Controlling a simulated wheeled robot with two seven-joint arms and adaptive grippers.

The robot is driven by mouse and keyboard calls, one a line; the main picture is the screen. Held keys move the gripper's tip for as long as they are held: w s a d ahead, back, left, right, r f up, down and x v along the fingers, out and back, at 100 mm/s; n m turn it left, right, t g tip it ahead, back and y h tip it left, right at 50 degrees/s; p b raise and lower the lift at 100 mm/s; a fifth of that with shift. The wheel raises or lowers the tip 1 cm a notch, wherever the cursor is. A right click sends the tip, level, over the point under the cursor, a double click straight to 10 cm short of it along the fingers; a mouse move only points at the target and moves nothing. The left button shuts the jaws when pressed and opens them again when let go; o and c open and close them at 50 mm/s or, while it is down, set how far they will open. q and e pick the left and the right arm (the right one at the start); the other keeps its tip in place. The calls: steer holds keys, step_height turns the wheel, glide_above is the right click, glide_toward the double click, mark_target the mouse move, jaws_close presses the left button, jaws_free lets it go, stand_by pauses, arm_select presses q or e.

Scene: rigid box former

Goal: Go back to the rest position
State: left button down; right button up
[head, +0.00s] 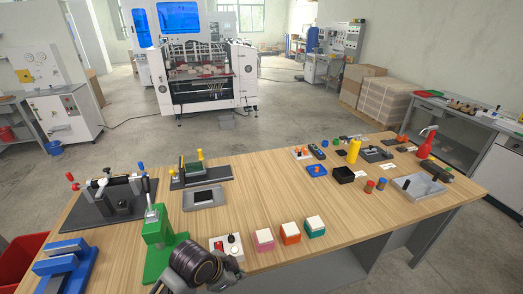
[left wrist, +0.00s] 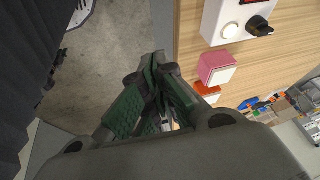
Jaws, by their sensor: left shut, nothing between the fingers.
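My left gripper shows in the left wrist view (left wrist: 158,62), with its dark green and grey fingers brought together and nothing between them. Its fingertips appear beside the near edge of the wooden table (head: 255,180), with grey floor on the other side. In the head view only a dark, rounded part of my left arm is clear at the bottom, just right of a green toggle press (head: 162,245); the fingers cannot be made out there. My right gripper is in neither view.
A white control box (head: 226,246) with a black knob stands close to my left arm. Pink (head: 264,239), orange (head: 289,233) and teal (head: 314,227) white-topped blocks line the front edge. A blue clamp (head: 66,262) lies left. The table's middle is clear.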

arm_select(q)
steer(key=shift+s+a+f+n+y, duration=0.8)
steer(key=shift+s+a+n, duration=1.55)
steer(key=shift+a, duration=1.35)
steer(key=shift+s+a+f+n+y, duration=0.6)
steer(key=shift+s+a+n+y, duration=0.7)
steer(key=shift+a+n, duration=2.05)
steer(key=s+f+g+b, duration=0.1)
steer(key=s+f+b, duration=0.15)
steer(key=f, duration=3.25)
steer(key=s+a+f, duration=0.2)
steer(key=s+f, duration=0.9)
steer(key=s+a+f+m+g+b, duration=0.1)
steer(key=s+a+f, duration=0.1)
steer(key=s+f, duration=0.9)
steer(key=shift+s+a+g+b, duration=0.3)
steer(key=shift+s, duration=0.2)
